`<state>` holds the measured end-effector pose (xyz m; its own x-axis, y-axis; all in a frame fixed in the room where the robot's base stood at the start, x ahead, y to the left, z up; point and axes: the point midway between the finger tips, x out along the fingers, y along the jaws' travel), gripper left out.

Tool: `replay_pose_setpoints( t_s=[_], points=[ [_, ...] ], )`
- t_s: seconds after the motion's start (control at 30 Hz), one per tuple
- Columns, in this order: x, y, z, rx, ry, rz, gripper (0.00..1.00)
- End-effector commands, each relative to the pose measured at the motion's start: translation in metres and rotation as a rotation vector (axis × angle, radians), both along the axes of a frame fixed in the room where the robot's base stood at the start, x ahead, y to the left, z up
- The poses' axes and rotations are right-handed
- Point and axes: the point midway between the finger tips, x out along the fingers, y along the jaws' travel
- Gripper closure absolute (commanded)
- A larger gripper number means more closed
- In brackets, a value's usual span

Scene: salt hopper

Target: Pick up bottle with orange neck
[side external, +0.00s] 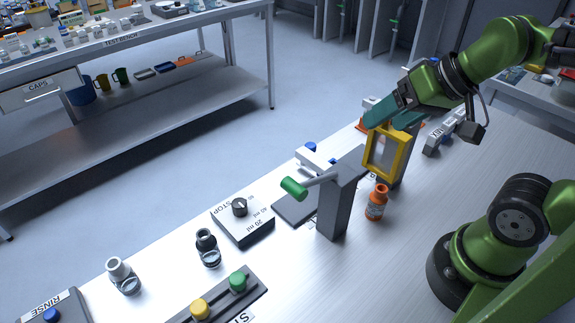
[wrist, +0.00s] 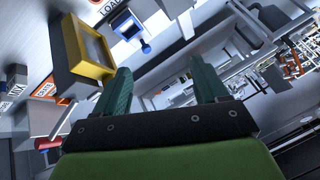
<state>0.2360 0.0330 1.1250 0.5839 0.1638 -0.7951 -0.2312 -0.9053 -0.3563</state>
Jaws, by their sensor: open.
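The bottle with the orange neck (side external: 376,204) stands upright on the bench in the side view. It is a small orange-brown bottle with a pale label, just in front of a yellow-framed box (side external: 402,157) on a grey post. My gripper (side external: 385,113) is above and behind the bottle, near the top of that box, apart from the bottle. Its two teal fingers are spread and empty. In the wrist view my gripper (wrist: 162,68) also shows open, with the yellow-framed box (wrist: 107,67) beside the left finger. I cannot make out the bottle in the wrist view.
A grey post with a green-tipped lever (side external: 294,188) stands left of the bottle. Further left are a dial box (side external: 243,221), a black-necked bottle (side external: 208,249), a grey-necked bottle (side external: 123,277) and a button panel (side external: 218,299).

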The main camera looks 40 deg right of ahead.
Motion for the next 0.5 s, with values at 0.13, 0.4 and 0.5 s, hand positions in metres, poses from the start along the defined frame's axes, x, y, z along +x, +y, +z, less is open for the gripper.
replay_pose_setpoints(
  t_s=[0.13, 0.4, 0.5],
  points=[
    [0.006, -0.001, -0.010, -0.012, 0.056, 0.004, 0.28],
    [0.006, -0.015, -0.047, -0.208, 0.446, 0.207, 0.28],
    [0.000, -0.022, -0.049, -0.265, 0.553, 0.289, 0.28]
  ],
)
